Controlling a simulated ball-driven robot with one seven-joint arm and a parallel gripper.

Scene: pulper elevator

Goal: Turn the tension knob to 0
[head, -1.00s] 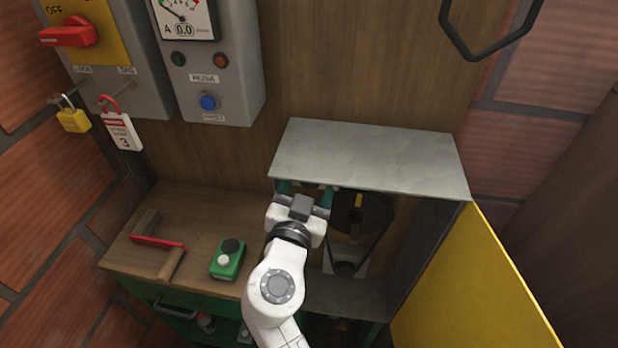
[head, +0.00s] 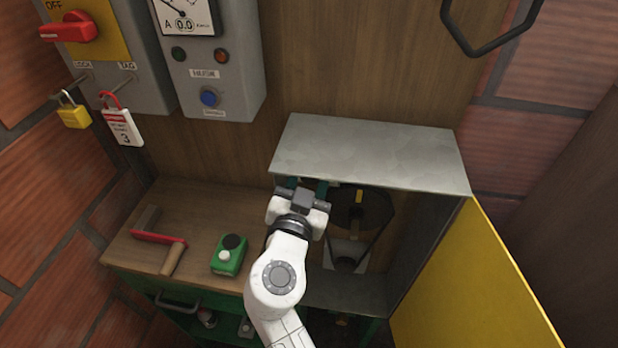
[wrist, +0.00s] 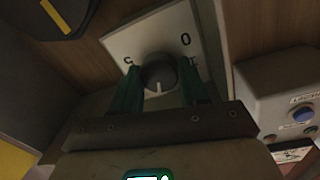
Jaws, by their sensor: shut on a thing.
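The tension knob (wrist: 158,74) is a dark round knob with a white pointer line. It sits on a pale square plate (wrist: 118,42) marked with a 0 at the upper right and smaller marks at either side. The pointer line points down in the wrist view, away from the 0. My gripper (wrist: 160,82) has its teal fingers shut on the knob, one on each side. In the head view my gripper (head: 307,186) reaches under the front edge of the grey metal housing (head: 370,152), and the knob is hidden there.
The yellow door (head: 470,290) stands open at the right. A dark pulley with a belt (head: 365,213) is right of my gripper. Control boxes (head: 235,85) hang above.

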